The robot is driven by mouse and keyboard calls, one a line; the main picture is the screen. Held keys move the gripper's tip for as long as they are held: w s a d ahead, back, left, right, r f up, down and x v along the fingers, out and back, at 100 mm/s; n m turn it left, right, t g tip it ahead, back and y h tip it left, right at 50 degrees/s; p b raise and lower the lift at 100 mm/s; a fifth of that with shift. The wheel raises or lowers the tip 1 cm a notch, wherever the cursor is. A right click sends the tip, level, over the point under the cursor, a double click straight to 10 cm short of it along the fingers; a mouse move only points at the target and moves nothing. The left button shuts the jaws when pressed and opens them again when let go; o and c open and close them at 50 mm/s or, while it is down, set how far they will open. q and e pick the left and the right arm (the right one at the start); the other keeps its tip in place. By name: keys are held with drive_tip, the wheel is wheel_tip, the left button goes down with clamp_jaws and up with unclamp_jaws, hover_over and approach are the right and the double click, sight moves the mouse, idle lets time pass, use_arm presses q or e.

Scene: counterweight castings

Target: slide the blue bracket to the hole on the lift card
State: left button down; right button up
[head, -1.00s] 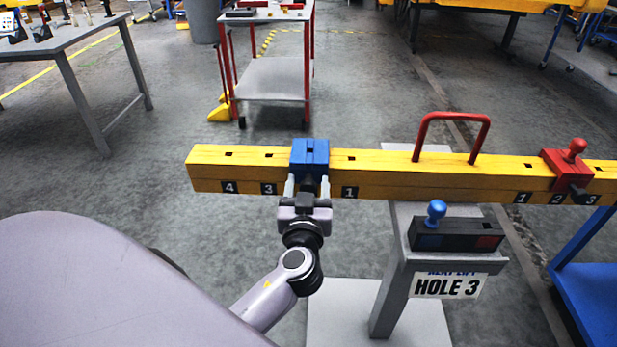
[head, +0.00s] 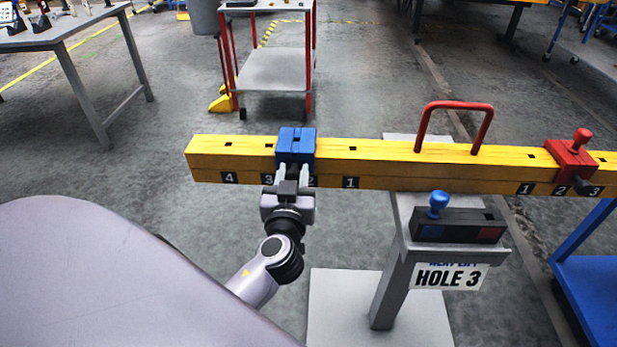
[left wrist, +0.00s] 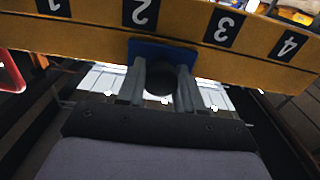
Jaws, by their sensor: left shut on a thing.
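The blue bracket (head: 297,142) sits around the yellow beam (head: 400,175), between labels 3 (head: 267,179) and 2 (head: 312,182) of the left half. The left wrist view shows its lower blue edge (left wrist: 140,48) between 2 and 3 too. My left gripper (head: 292,172) is shut on the bracket's dark knob (left wrist: 160,78), in front of the beam. A small hole on the beam top shows just left of the bracket. The lift card (head: 447,277) reads "HOLE 3". My right gripper is not in view.
A blue-headed pin (head: 438,203) stands in a dark holder (head: 460,226) on the grey stand. A red bracket (head: 571,160) with a red pin sits on the beam's right half. A red handle (head: 455,105) rises from the beam's middle. The beam left of the blue bracket is clear.

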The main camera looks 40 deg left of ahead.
use_arm(q)
drive_tip(key=s+a, duration=0.2)
drive_tip(key=a, duration=0.1)
drive_tip(key=s+a, duration=0.1)
drive_tip(key=a, duration=0.1)
drive_tip(key=shift+s+a+b, duration=0.1)
drive_tip(key=shift+a+b, duration=0.05)
drive_tip(key=shift+b, duration=0.2)
drive_tip(key=c, duration=0.8)
unclamp_jaws()
drive_tip(key=shift+o, duration=0.2)
